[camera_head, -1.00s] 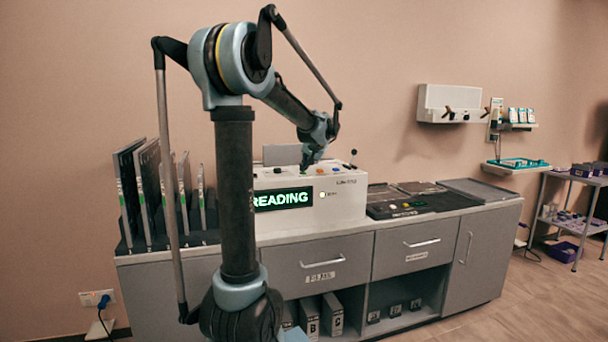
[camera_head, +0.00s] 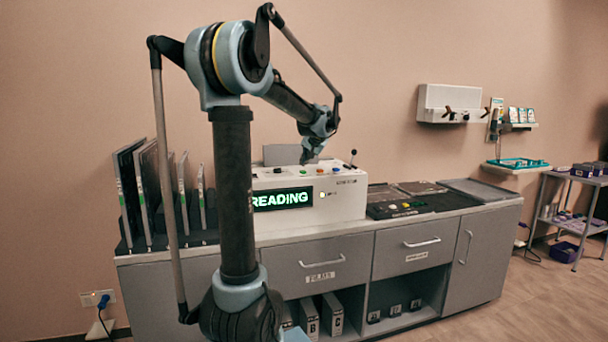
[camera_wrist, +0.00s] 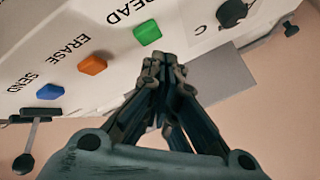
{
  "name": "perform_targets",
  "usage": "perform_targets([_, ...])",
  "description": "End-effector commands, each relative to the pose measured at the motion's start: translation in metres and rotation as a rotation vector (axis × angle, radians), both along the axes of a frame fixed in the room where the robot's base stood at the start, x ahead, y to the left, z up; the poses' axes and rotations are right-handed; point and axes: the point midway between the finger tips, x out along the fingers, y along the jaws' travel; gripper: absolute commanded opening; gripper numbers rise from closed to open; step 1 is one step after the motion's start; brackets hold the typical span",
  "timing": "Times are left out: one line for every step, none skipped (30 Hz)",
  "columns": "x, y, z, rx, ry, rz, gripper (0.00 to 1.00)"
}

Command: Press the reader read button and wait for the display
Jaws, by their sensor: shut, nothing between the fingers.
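The reader (camera_head: 340,205) is a white box on the grey cabinet in the head view. Its dark display (camera_head: 283,199) shows "READING" in green letters, with a small lit yellow light to its right. The green button labelled READ (camera_wrist: 147,32) shows in the wrist view, clear of my fingers. My gripper (camera_wrist: 163,62) is shut and empty, its tips just beside and apart from the green button in the picture. In the head view my gripper (camera_head: 307,158) hangs above the top of the reader. My arm hides the reader's left part.
The wrist view shows an orange ERASE button (camera_wrist: 92,65), a blue SEND button (camera_wrist: 50,92) and a black knob (camera_wrist: 232,12). A lever (camera_head: 352,157) stands at the reader's right end. Upright panels (camera_head: 147,190) stand at left; flat trays (camera_head: 420,188) lie at right.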

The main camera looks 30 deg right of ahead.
Motion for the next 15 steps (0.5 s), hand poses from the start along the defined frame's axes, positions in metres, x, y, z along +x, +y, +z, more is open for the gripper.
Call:
perform_targets([0.000,0.000,0.004,0.000,0.000,0.000,0.00])
perform_targets([0.000,0.000,0.006,0.000,0.000,0.000,0.00])
perform_targets([0.000,0.000,0.009,0.000,0.000,0.000,0.00])
perform_targets([0.000,0.000,0.012,0.000,0.000,0.000,0.00])
perform_targets([0.000,0.000,0.014,0.000,0.000,0.000,0.00])
perform_targets([0.000,0.000,0.018,0.000,0.000,0.000,0.00])
perform_targets([0.000,0.000,0.020,0.000,0.000,0.000,0.00])
perform_targets([0.000,0.000,0.022,0.000,0.000,0.000,0.00])
perform_targets([0.000,0.000,0.026,0.000,0.000,0.000,0.00])
perform_targets([0.000,0.000,0.028,0.000,0.000,0.000,0.00])
perform_targets([0.000,0.000,0.031,0.000,0.000,0.000,0.00])
perform_targets([0.000,0.000,0.034,0.000,0.000,0.000,0.00])
perform_targets([0.000,0.000,0.036,0.000,0.000,0.000,0.00])
perform_targets([0.000,0.000,0.038,0.000,0.000,0.000,0.00])
perform_targets([0.000,0.000,0.041,0.000,0.000,0.000,0.00])
